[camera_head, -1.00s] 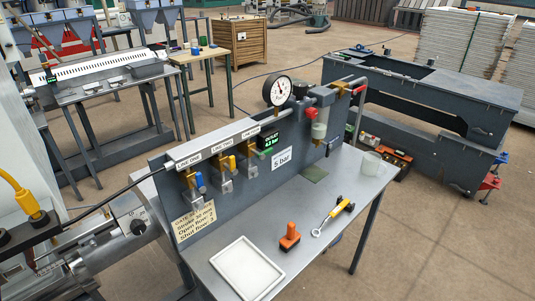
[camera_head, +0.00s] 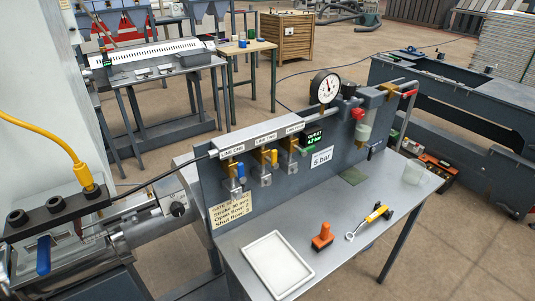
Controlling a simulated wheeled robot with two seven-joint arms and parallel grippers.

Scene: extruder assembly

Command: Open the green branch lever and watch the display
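The air panel stands at the back of the grey bench, with branches labelled line one, two and three. The green lever (camera_head: 304,151) is on the third branch, right of the blue lever (camera_head: 241,173) and the yellow lever (camera_head: 274,157). It is small here, and its exact angle is hard to tell. The blue and yellow levers look roughly upright. The black outlet display (camera_head: 314,140) shows green digits that seem to read 6.2 bar. A round dial gauge (camera_head: 326,87) stands above it. Neither of my grippers is in view.
On the bench are a white tray (camera_head: 249,262), an orange-handled piece (camera_head: 322,237), a yellow-handled tool (camera_head: 373,216) and a clear cup (camera_head: 413,172). A 5 bar sign (camera_head: 322,158) and a cream notice (camera_head: 232,211) are on the panel. A machine with a yellow cable (camera_head: 52,147) stands at left.

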